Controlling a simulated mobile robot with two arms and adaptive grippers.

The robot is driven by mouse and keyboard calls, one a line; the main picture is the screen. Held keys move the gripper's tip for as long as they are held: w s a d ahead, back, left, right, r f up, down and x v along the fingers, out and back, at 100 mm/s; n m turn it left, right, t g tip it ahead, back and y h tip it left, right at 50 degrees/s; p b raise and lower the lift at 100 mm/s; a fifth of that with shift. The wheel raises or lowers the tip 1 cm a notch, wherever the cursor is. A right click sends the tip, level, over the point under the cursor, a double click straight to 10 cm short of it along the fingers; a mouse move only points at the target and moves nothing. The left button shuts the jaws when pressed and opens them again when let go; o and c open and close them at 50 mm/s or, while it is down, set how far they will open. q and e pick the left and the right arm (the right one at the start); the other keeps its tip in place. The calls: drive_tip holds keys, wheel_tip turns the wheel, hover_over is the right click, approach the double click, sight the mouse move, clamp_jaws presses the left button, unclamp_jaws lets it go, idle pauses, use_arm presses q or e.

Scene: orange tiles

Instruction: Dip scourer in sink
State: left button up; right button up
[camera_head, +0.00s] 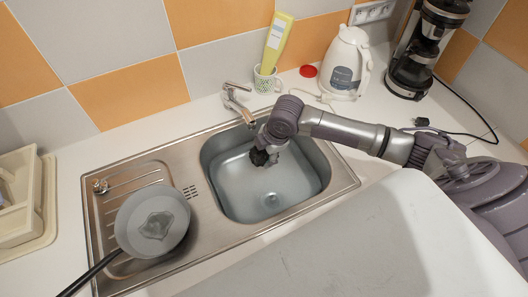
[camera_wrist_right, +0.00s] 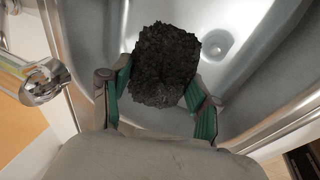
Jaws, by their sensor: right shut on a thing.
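The scourer (camera_wrist_right: 165,65) is a dark, rough clump. My right gripper (camera_wrist_right: 160,95) is shut on it, with a green-padded finger on each side in the right wrist view. In the head view the scourer (camera_head: 260,157) shows as a small dark lump below my right gripper (camera_head: 268,147), over the back part of the sink basin (camera_head: 235,205). The metal sink lies below the scourer in the wrist view, with its round drain (camera_wrist_right: 216,44) showing. I cannot tell whether the scourer touches water. My left gripper is not in view.
A tap (camera_head: 238,100) stands behind the basin, close to my right gripper. A pan (camera_head: 153,222) with a dirty patch lies on the drainboard. A cup (camera_head: 265,80) with a yellow bottle (camera_head: 278,42), a white kettle (camera_head: 345,65) and a coffee maker (camera_head: 425,50) stand behind. A dish rack (camera_head: 22,205) is at left.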

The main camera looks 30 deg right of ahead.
sight(264, 160)
wheel_tip(264, 160, down, 4)
drive_tip(key=b, duration=0.3)
drive_tip(key=shift+r, duration=0.2)
drive_tip(key=shift+f+b, duration=2.8)
drive_tip(key=shift+f, duration=2.55)
drive_tip(key=shift+r, duration=0.15)
wheel_tip(264, 160, up, 14)
drive_tip(key=p, duration=1.5)
drive_tip(key=shift+r, duration=0.25)
drive_tip(key=shift+r+p, duration=0.6)
drive_tip(key=shift+r, duration=0.6)
